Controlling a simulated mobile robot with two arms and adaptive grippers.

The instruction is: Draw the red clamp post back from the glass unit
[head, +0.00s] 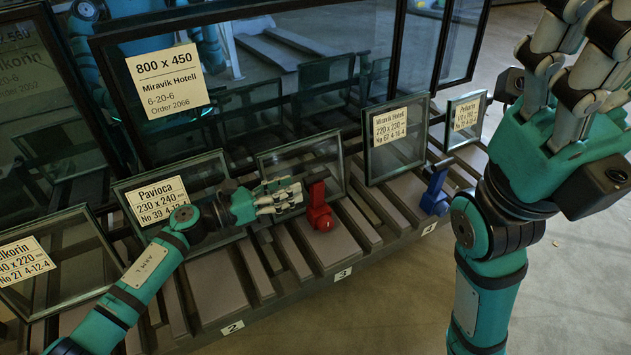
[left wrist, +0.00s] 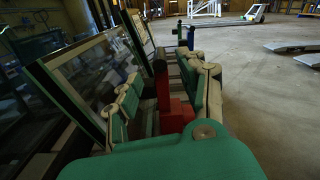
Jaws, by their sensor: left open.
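The red clamp post (head: 320,210) stands upright on the slatted rack at position 3, right in front of a small framed glass unit (head: 328,160). I cannot tell whether post and glass touch. My left gripper (head: 297,193) is open, its fingers pointing right, just left of the post. In the left wrist view the red post (left wrist: 163,88) shows between the open fingers (left wrist: 170,85), with the glass unit (left wrist: 85,70) on the left. My right gripper (head: 585,25) is raised at the upper right, fingers spread, empty and away from the post; its tips are partly cut off.
A blue clamp post (head: 435,190) stands at the right before another small pane (head: 395,155). A labelled pane (head: 165,200) is behind my left arm. A large glass unit (head: 250,90) stands behind. Open floor (head: 400,310) lies in front of the rack.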

